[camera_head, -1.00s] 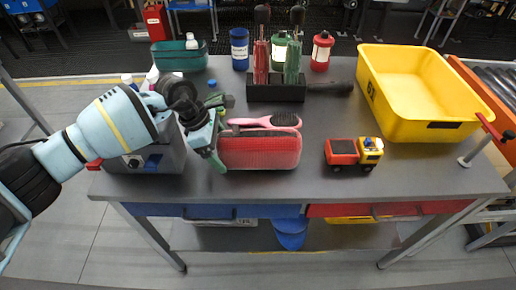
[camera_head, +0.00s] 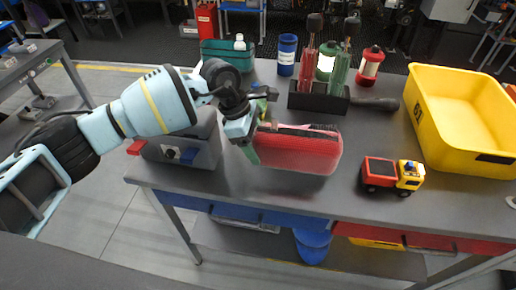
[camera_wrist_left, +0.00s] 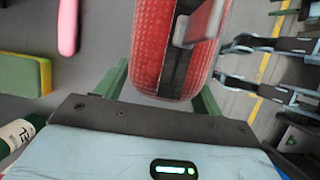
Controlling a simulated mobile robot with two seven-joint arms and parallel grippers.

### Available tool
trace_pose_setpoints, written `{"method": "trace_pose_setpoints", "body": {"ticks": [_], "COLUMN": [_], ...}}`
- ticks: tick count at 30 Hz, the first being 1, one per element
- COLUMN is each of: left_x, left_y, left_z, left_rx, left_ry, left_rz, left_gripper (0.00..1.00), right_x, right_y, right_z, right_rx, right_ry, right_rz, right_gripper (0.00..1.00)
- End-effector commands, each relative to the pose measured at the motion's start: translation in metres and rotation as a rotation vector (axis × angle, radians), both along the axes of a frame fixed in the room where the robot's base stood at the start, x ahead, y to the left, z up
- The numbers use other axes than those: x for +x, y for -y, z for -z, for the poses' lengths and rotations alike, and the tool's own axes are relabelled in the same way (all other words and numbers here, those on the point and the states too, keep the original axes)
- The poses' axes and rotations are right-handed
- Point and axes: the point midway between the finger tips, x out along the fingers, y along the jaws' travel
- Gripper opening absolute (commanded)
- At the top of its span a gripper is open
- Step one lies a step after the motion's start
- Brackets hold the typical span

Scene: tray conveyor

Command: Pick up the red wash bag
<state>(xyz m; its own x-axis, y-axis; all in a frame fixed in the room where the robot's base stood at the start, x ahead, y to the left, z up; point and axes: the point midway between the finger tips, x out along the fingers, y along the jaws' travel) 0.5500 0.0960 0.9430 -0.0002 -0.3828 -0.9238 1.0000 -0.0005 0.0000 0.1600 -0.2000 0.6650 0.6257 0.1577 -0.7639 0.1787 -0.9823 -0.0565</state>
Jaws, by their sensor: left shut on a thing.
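The red wash bag (camera_head: 300,152) is a rounded, textured bag with a dark zip strip along its top, near the table's front edge. My left gripper (camera_head: 252,150) is shut on its left end. In the left wrist view the bag (camera_wrist_left: 150,45) sits between the green fingers (camera_wrist_left: 160,90), with its dark zip and a grey tab showing. The bag looks slightly raised from the grey table, though its underside is hard to see. My right gripper is not in view.
A grey box (camera_head: 180,150) stands left of the bag, and a toy truck (camera_head: 392,175) to its right. A yellow crate (camera_head: 430,130) fills the right. A pink item (camera_wrist_left: 68,25) lies nearby.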

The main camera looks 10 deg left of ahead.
Motion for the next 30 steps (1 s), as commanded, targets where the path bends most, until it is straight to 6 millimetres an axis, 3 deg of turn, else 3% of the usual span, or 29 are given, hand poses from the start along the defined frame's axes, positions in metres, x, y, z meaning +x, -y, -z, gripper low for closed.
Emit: {"method": "trace_pose_setpoints", "body": {"ticks": [1,19,24,30], "left_x": [0.001,-0.119,-0.142,-0.155], "left_y": [0.001,0.021,0.025,0.027], "left_z": [-0.009,-0.017,-0.019,-0.021], "left_rx": [-0.004,-0.003,-0.002,-0.002], "left_ry": [0.004,0.001,0.001,0.001], "left_rz": [0.001,0.004,0.002,0.0], "left_gripper": [0.34,0.34,0.34,0.34], "right_x": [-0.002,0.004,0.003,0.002], "right_y": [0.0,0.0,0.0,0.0], "right_z": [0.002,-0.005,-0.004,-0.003], "right_rx": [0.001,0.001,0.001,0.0], "right_ry": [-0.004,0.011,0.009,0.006], "right_rz": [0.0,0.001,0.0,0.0], "right_gripper": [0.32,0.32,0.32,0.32]}}
